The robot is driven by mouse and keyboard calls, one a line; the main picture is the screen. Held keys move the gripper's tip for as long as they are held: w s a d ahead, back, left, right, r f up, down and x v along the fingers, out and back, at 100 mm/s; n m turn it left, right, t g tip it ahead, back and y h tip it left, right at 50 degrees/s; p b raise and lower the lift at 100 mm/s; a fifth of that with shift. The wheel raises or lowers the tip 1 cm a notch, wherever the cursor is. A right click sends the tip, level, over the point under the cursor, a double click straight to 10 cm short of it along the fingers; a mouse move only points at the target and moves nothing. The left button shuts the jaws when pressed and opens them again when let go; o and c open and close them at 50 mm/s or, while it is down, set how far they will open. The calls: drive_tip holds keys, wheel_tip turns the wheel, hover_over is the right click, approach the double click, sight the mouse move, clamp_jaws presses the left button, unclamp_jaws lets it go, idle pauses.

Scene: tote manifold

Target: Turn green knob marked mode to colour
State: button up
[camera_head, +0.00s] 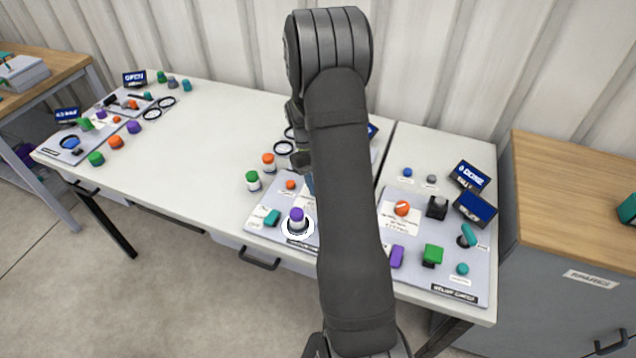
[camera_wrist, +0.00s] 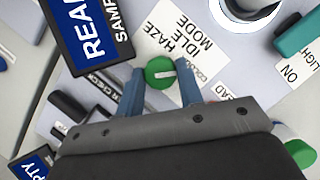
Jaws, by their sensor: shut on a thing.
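The green knob (camera_wrist: 158,74) shows in the wrist view, with a pale slot-like mark on its face that points to the right. My gripper (camera_wrist: 160,77) has one blue-grey finger on each side of it and is shut on it. A white label (camera_wrist: 180,38) beside the knob reads HAZE, IDLE and MODE, with a smaller word, partly hidden, that looks like COLOUR. In the head view my arm hides the knob and most of the gripper.
A display (camera_wrist: 90,32) stands close to the knob. A black lever (camera_wrist: 75,110), a teal switch (camera_wrist: 298,36) and a purple button (camera_head: 296,215) in a white ring are nearby. Another control panel (camera_head: 415,275) lies right of my arm. The middle of the table (camera_head: 215,130) is clear.

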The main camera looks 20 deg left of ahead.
drive_tip(key=shift+m, duration=0.9)
drive_tip(key=shift+g+y, duration=0.3)
drive_tip(key=o, duration=1)
drive_tip(key=shift+c, duration=0.2)
drive_tip(key=shift+r, duration=0.1)
drive_tip(key=v, duration=1.7)
drive_tip(key=shift+w+a, duration=0.1)
drive_tip(key=x, duration=1.7)
